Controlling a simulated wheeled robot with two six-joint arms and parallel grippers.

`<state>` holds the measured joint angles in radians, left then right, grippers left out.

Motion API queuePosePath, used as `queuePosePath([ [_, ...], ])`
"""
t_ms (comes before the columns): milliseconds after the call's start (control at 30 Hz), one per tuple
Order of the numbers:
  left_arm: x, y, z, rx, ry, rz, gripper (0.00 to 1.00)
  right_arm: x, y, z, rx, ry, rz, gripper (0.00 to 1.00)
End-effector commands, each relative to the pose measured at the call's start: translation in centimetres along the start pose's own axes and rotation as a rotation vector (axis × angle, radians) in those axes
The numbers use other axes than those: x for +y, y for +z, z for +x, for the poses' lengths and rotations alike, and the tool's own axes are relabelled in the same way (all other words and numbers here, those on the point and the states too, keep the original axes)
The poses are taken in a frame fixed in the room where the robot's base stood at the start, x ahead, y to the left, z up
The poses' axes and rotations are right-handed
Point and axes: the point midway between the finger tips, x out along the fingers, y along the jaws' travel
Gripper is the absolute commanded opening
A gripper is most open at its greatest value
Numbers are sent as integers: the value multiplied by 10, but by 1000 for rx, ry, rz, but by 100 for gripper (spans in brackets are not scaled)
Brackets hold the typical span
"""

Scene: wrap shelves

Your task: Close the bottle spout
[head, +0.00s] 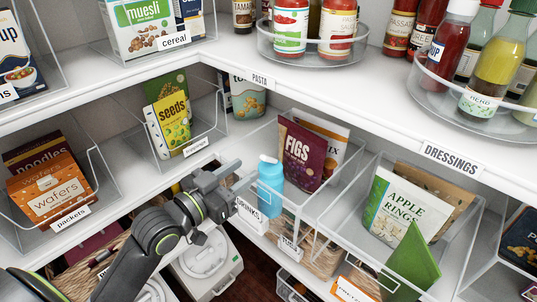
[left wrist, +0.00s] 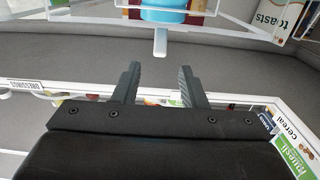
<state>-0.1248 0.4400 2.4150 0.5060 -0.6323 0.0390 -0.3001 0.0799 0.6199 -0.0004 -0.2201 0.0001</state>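The light blue bottle (head: 270,188) stands upright on the middle shelf, in front of the FIGS pack. Its white spout (head: 267,159) is at the top and juts towards the left. In the left wrist view, which appears upside down, the blue bottle (left wrist: 164,15) is at the top edge and the white spout (left wrist: 160,42) sticks out from it. My left gripper (head: 236,176) is just left of the bottle, apart from it. In the left wrist view its two fingers (left wrist: 159,70) are spread, with nothing between them and the spout just beyond the tips. My right gripper is not in view.
Clear bins holding a FIGS pack (head: 302,155) and apple rings (head: 403,205) stand behind and right of the bottle. A seeds pack (head: 172,120) is left of it. The upper shelf edge (head: 330,112) runs above, with jars and turntables on it.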

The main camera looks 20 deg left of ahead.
Motion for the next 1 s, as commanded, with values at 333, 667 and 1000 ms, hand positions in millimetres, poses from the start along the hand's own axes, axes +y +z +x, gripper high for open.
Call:
queuePosePath([
  [333, 1, -2, 64, 3, 2, -4, 38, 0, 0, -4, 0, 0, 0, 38],
  [667, 0, 0, 89, 1, 0, 0, 38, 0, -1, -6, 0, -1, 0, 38],
  [1000, 0, 0, 89, 0, 0, 0, 25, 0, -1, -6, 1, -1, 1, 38],
])
